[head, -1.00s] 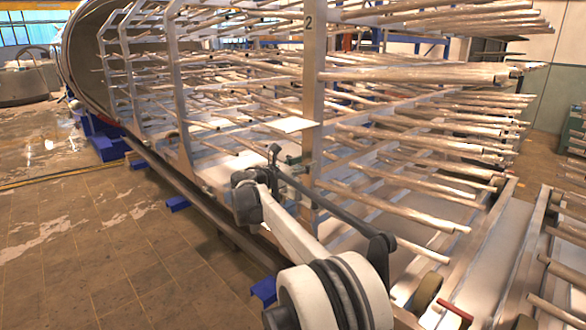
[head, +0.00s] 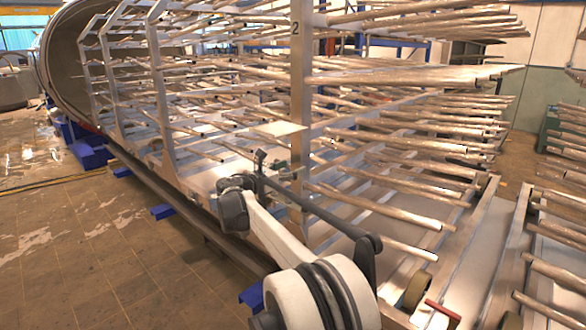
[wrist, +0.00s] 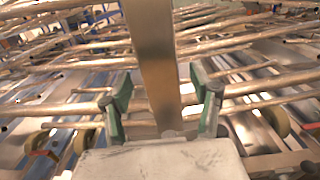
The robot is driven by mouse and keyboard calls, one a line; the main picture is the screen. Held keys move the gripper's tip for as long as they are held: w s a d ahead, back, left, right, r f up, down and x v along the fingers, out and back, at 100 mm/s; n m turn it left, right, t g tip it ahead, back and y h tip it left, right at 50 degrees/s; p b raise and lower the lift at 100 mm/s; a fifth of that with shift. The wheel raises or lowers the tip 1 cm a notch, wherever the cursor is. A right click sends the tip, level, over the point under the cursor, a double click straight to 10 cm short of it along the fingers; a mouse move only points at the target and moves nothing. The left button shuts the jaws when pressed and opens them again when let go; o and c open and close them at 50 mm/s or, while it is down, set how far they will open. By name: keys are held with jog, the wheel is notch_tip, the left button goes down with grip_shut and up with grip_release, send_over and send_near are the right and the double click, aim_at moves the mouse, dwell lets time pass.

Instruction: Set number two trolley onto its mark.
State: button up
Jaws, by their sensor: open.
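Number two trolley is a tall metal rack with many long bare rods; its post (head: 301,90) bears the figure 2. It stands in front of the round chamber opening, above the dark rail. My gripper (head: 275,170) is low beside this post in the head view, partly hidden by my own arm. In the wrist view, my gripper (wrist: 163,108) is open, its two green fingers on either side of a metal post (wrist: 155,60). I cannot tell whether either finger touches the post. I cannot make out a floor mark.
The chamber mouth (head: 62,60) is at the upper left. Blue blocks (head: 162,211) line the rail's left side. Another rodded rack (head: 560,265) stands close on the right, near a red bar (head: 443,311). The tiled floor (head: 80,270) at left is mostly clear.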

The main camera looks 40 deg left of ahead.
jog(key=s+a, duration=0.1)
jog(key=s, duration=0.9)
jog(key=shift+s+a, duration=0.25)
jog(key=shift+s, duration=0.1)
